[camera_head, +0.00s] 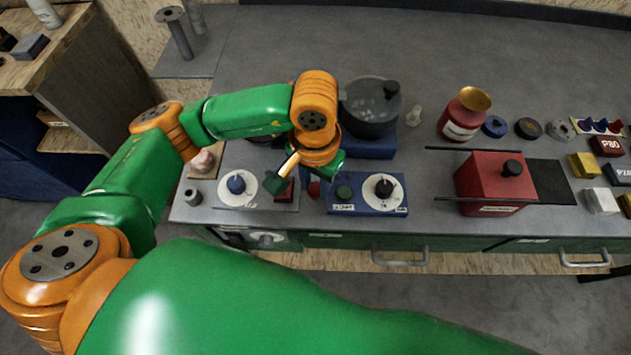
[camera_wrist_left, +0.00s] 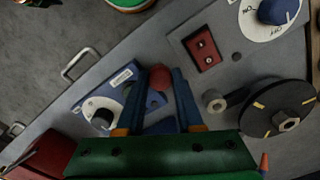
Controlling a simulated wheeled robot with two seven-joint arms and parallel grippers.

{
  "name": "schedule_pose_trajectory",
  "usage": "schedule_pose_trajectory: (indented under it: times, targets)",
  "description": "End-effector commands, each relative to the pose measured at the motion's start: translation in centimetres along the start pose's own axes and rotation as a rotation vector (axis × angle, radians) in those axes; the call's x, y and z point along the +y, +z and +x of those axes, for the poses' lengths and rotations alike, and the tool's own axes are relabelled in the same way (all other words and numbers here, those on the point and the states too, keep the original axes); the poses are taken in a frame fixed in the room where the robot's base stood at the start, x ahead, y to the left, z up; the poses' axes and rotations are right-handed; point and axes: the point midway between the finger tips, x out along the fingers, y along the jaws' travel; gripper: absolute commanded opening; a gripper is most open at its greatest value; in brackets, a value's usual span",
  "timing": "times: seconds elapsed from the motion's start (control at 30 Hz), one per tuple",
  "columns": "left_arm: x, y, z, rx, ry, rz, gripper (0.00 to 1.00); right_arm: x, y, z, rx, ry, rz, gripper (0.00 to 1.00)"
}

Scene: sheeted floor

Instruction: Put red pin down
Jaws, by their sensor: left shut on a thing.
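The red pin (camera_wrist_left: 158,77) shows in the left wrist view as a round red head between the fingertips of my left gripper (camera_wrist_left: 161,84). The gripper is shut on it. In the head view the red pin (camera_head: 314,189) is a small red spot below my left wrist, between two control panels on the counter. My left gripper (camera_head: 317,182) points down there, mostly hidden by the wrist. I cannot tell whether the pin touches the counter. My right gripper is not in view.
A blue panel (camera_head: 367,208) with a dial is just right of the gripper. A panel with a blue knob (camera_head: 237,184) and a red socket block (camera_wrist_left: 202,50) is on the other side. A dark pot (camera_head: 371,122) stands behind. A red box (camera_head: 489,190) is farther right.

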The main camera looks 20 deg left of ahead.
Motion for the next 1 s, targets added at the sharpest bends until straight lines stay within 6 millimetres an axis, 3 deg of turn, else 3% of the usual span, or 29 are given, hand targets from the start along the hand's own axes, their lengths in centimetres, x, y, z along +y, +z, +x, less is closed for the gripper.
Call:
schedule_pose_trajectory:
  times: [0.17,0.2,0.3,0.67,0.7,0.77,1.0]
  targets:
    - [0.0,0.0,0.4,0.000,0.000,0.000,0.00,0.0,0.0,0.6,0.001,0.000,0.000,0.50]
    - [0.0,0.0,0.3,0.000,0.000,0.000,0.41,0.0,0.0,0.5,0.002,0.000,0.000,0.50]
    - [0.0,0.0,0.2,0.000,0.000,0.000,0.65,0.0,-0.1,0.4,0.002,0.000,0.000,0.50]
    - [0.0,0.0,-0.5,0.000,0.000,0.000,0.65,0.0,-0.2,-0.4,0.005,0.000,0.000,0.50]
    - [0.0,-0.1,-0.8,0.004,0.000,-0.001,0.65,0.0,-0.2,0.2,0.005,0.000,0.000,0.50]
    - [0.0,-0.1,-1.9,0.006,0.000,0.001,0.65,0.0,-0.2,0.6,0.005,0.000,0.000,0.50]
    - [0.0,-0.1,-8.8,0.008,-0.002,-0.001,0.65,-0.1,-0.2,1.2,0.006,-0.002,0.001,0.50]
